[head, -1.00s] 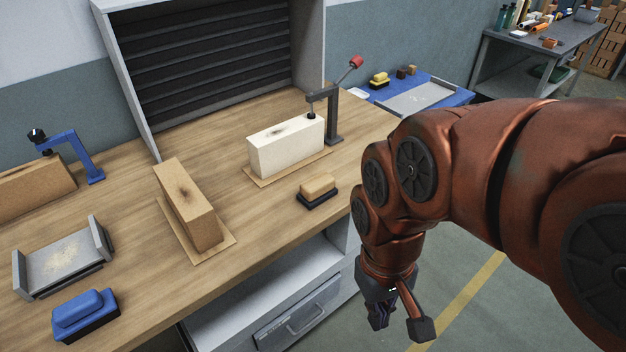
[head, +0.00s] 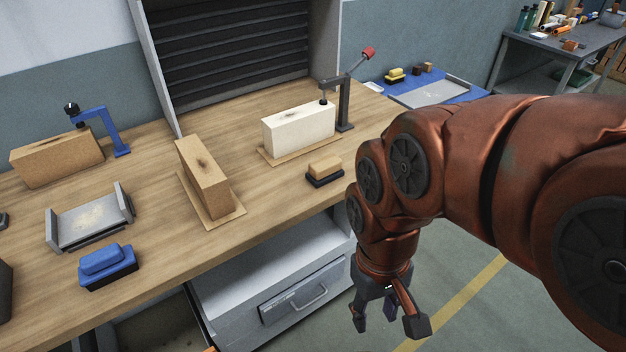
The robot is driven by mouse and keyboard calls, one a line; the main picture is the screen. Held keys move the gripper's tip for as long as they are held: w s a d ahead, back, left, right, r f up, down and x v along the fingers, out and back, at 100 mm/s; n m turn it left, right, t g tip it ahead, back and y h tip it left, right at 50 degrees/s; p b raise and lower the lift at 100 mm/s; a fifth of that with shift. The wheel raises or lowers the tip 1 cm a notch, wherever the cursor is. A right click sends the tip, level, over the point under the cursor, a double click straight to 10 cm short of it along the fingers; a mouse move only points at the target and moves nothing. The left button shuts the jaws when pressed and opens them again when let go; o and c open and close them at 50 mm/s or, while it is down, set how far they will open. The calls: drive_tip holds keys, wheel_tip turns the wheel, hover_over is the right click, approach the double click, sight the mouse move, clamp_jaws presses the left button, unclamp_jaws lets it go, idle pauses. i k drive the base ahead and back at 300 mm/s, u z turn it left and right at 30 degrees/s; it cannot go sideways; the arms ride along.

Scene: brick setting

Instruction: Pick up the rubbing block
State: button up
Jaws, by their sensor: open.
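Several handled blocks on dark bases could be the rubbing block, and I cannot tell which one is meant. A tan block (head: 325,168) on a dark base lies near the front edge of the wooden bench. A blue block (head: 107,264) on a dark base lies at the front left of the bench. A yellow block (head: 396,74) on a dark base lies on the blue mat at the back. My gripper (head: 389,322) is open and empty, pointing down in front of the bench, right of and below the tan block in the picture.
The wooden bench (head: 275,215) holds a white brick (head: 298,130) under a dark clamp (head: 344,108), a tan brick (head: 203,180) on a board, a brown brick (head: 55,160) by a blue clamp (head: 112,135), and a grey tray (head: 90,225). A drawer (head: 303,292) sits below.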

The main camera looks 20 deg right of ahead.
sight(323, 170)
drive_tip(key=u, duration=0.45)
drive_tip(key=k, duration=1.1)
drive_tip(key=u, duration=1.05)
drive_tip(key=i, duration=1.5)
drive_tip(key=z, duration=0.9)
drive_tip(key=i, duration=0.55)
drive_tip(key=z, duration=0.6)
